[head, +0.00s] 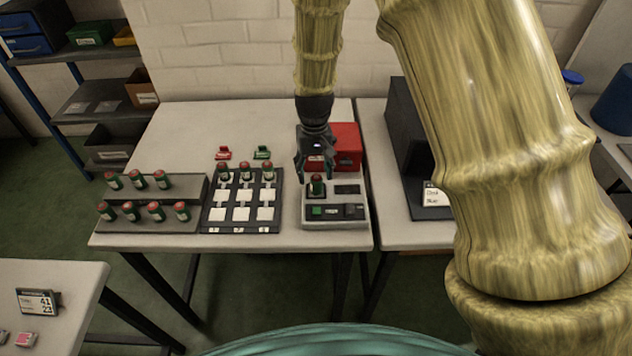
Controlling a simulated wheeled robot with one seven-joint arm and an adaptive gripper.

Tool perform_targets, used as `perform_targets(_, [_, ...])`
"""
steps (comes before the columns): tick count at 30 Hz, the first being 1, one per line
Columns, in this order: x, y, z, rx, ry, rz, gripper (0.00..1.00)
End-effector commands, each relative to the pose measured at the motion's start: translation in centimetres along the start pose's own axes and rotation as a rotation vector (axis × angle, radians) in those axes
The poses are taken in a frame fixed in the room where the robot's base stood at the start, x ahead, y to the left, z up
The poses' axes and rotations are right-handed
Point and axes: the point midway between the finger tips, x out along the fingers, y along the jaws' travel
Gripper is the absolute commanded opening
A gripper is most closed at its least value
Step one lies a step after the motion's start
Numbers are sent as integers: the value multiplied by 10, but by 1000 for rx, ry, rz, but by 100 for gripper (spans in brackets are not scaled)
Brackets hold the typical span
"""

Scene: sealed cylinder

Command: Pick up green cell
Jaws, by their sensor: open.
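A green cell (317,187) with a reddish-brown top stands upright in the grey device (345,212) on the table. My gripper (316,172) is just above this cell, pointing down, with its fingers apart and nothing seen between them. I cannot tell whether the fingertips touch the cell. Three similar green cells (245,172) stand in the back row of the black tray (208,221) to the left. Several more (155,210) stand in two rows on the grey stepped rack (196,187) at the far left.
A red box (347,140) stands right behind the device. A red holder (223,153) and a green holder (262,153) lie behind the tray. A large dark box (402,130) stands on the table to the right. The table's back left is clear.

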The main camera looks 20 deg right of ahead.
Motion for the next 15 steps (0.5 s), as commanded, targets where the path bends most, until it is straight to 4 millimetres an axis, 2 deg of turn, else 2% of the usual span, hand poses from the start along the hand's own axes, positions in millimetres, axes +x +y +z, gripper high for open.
perform_targets(8, [10,0,0,-1,0,0,55])
perform_targets(15, [31,4,1,-4,-3,0,55])
